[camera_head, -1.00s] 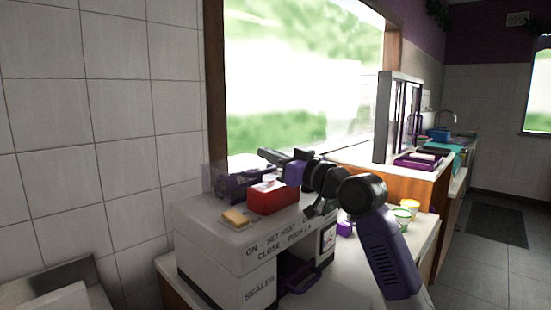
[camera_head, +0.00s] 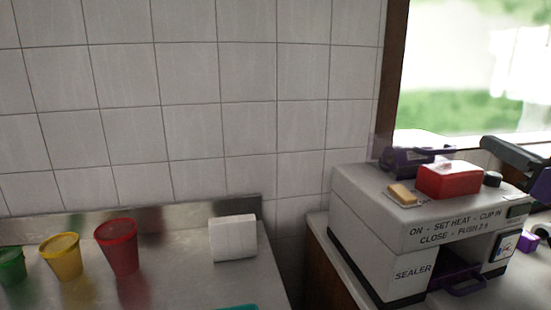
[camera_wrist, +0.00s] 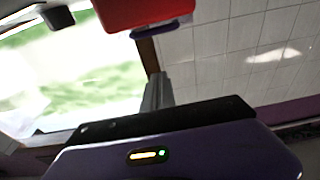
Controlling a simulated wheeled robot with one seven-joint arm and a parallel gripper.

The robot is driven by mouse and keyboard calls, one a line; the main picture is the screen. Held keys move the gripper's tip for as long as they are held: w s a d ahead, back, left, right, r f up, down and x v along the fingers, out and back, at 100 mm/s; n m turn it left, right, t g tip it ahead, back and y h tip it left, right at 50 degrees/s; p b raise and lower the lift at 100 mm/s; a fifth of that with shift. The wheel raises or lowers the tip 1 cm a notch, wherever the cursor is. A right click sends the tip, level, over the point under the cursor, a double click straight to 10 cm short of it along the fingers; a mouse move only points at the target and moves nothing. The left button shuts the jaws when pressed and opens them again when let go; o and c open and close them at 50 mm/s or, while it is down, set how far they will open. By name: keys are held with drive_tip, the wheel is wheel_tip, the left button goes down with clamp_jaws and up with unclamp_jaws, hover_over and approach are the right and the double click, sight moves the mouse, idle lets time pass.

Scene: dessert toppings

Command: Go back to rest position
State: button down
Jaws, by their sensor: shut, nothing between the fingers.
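My gripper (camera_head: 492,146) shows at the right edge of the head view, dark and partly cut off by the frame. Its end is above and behind the right part of the sealer machine (camera_head: 370,228), apart from the red block on top. The gripper is shut and empty. In the wrist view, a purple body with a small lit indicator fills the bottom, with a dark bar across its upper edge. The rest of my arm is mostly out of the head view.
The sealer's top carries a red block (camera_head: 449,181) and a yellowish block (camera_head: 402,194). Left, a metal counter holds green (camera_head: 10,267), yellow (camera_head: 63,258) and red (camera_head: 119,248) cups and a white block (camera_head: 233,239). A tiled wall and a window stand behind.

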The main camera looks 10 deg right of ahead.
drive_tip(key=s+d+m+t+h, duration=0.3)
drive_tip(key=s+m+h, duration=0.25)
drive_tip(key=h, duration=0.25)
drive_tip(key=s+a+f+m+g+h+p, duration=0.1)
drive_tip(key=s+a+f+m+g+h, duration=0.15)
drive_tip(key=a+f, duration=0.5)
drive_tip(key=s+a+f+m+g+h+p, duration=0.15)
drive_tip(key=s+a+f, duration=0.25)
drive_tip(key=f, duration=0.7)
drive_tip(key=s+a+f+n+g+y+p, duration=0.2)
drive_tip(key=s+a+f+n+y, duration=0.2)
drive_tip(key=s+a+f, duration=0.3)
drive_tip(key=s+a+f+n+g+y+p, duration=0.2)
drive_tip(key=s+a+f+n+y, duration=0.3)
drive_tip(key=s+a, duration=0.7)
drive_tip(key=s+f+y, duration=0.1)
drive_tip(key=s+y, duration=0.1)
drive_tip(key=s, duration=0.2)
drive_tip(key=shift+s+f, duration=0.35)
drive_tip(key=shift+s, duration=0.05)
drive_tip(key=shift+a, duration=0.1)
